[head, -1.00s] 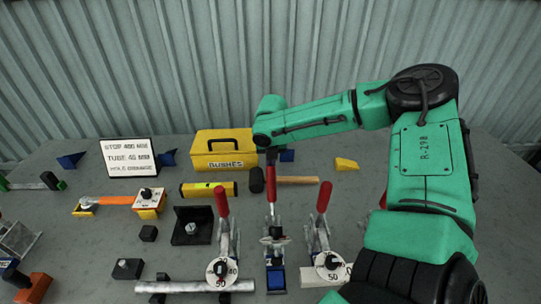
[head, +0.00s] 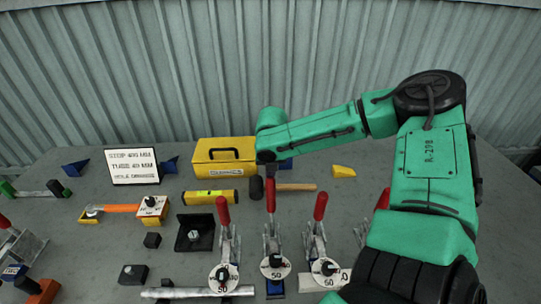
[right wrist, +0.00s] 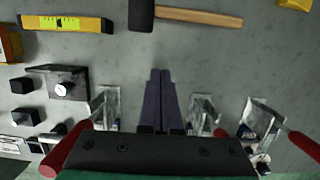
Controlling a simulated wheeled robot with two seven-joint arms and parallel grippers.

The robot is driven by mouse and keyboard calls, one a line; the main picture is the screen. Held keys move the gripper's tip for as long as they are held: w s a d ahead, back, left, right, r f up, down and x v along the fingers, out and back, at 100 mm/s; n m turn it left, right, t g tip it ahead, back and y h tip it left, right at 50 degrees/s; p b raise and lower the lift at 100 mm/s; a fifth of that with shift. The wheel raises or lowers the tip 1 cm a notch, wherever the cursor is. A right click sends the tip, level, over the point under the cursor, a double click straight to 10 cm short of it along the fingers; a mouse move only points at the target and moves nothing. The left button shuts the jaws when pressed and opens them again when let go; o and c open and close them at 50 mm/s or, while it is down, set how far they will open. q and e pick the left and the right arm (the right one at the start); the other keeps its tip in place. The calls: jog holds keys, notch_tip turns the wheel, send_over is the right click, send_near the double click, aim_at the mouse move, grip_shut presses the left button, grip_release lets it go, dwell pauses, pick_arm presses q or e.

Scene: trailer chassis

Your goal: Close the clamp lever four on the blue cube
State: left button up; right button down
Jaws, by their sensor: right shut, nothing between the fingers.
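The blue cube (head: 275,287) is at the front middle of the table in the head view, mostly covered by the clamp above it. That clamp's white disc marked 50 (head: 275,266) sits low over the cube. Its red lever (head: 270,196) stands upright, much like the levers on either side. My right gripper (head: 267,159) is shut and empty, just above the lever's top; I cannot tell whether they touch. In the right wrist view its closed fingers (right wrist: 160,85) point down the middle, and the clamp behind them is hidden. My left gripper is out of view.
Red-levered clamps stand close on the left (head: 222,212) and right (head: 320,207), with another (head: 382,199) by my right arm. Behind lie a hammer (head: 295,187), a yellow level (head: 212,197) and a yellow toolbox (head: 225,158). The table's right rear is mostly clear.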

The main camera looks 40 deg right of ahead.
aim_at(272, 186)
jog(key=shift+s+a+f+g, duration=0.15)
jog(key=shift+s+a+f, duration=0.1)
jog(key=shift+s, duration=0.15)
jog(key=shift+s+a+f+g, duration=0.15)
jog(key=shift+s+f, duration=0.05)
jog(key=shift+s, duration=0.2)
jog(key=shift+s+a, duration=0.1)
jog(key=shift+f, duration=0.1)
jog(key=shift+s+a+r+p, duration=0.15)
jog(key=shift+s+r+p, duration=0.1)
jog(key=shift+p, duration=0.3)
jog(key=shift+s+a+r+p, duration=0.4)
jog(key=shift+s+a+p, duration=0.15)
jog(key=shift+p, duration=0.15)
jog(key=shift+s+a+r+p, duration=0.15)
jog(key=shift+a+r+p, duration=0.15)
jog(key=shift+a+p, duration=0.2)
jog(key=shift+d, duration=0.1)
